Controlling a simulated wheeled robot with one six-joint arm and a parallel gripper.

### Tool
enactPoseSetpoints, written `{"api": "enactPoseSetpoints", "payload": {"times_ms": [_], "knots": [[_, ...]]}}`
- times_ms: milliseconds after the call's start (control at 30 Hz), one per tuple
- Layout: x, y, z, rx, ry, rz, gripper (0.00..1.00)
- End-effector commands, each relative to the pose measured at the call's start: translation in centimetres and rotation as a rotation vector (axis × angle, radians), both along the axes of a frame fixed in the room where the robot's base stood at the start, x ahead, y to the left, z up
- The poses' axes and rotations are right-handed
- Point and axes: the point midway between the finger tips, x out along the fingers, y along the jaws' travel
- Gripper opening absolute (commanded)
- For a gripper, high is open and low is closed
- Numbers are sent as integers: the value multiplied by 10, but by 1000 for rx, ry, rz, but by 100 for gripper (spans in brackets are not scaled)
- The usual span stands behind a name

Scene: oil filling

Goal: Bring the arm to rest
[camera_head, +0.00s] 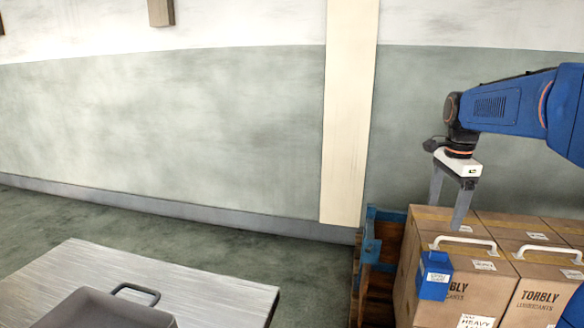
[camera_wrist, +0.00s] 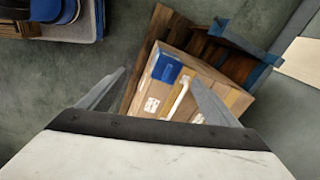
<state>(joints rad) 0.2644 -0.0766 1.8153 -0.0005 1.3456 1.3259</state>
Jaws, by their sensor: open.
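My blue arm (camera_head: 505,105) reaches in from the right in the head view, with its wrist bent down. My gripper (camera_head: 446,215) points downward above the near left carton (camera_head: 411,270). Its two fingers are apart with nothing seen between them. In the wrist view the open fingers of my gripper (camera_wrist: 156,77) frame the carton top, which has a white handle (camera_wrist: 180,97) and a blue piece (camera_wrist: 166,68). In the head view one finger overlaps the carton's top edge; I cannot tell whether it touches.
Several cartons stand on a wooden pallet with blue parts (camera_head: 371,238) at right. A metal table (camera_head: 215,285) with a grey tray (camera_head: 105,310) is at lower left. A cream pillar (camera_head: 348,120) stands against the wall. The floor between table and pallet is clear.

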Motion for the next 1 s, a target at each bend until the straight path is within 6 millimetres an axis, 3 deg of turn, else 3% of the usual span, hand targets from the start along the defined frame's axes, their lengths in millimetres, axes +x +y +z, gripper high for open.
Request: {"api": "enactPoseSetpoints", "payload": {"times_ms": [100, 433, 800, 1000], "knots": [[-33, 25, -1, -21, -38, 176, 84], [-118, 76, -23, -102, -130, 657, 84], [-210, 115, -75, -236, -218, 1189, 84], [-248, 127, -106, -313, -252, 1429, 84]]}}
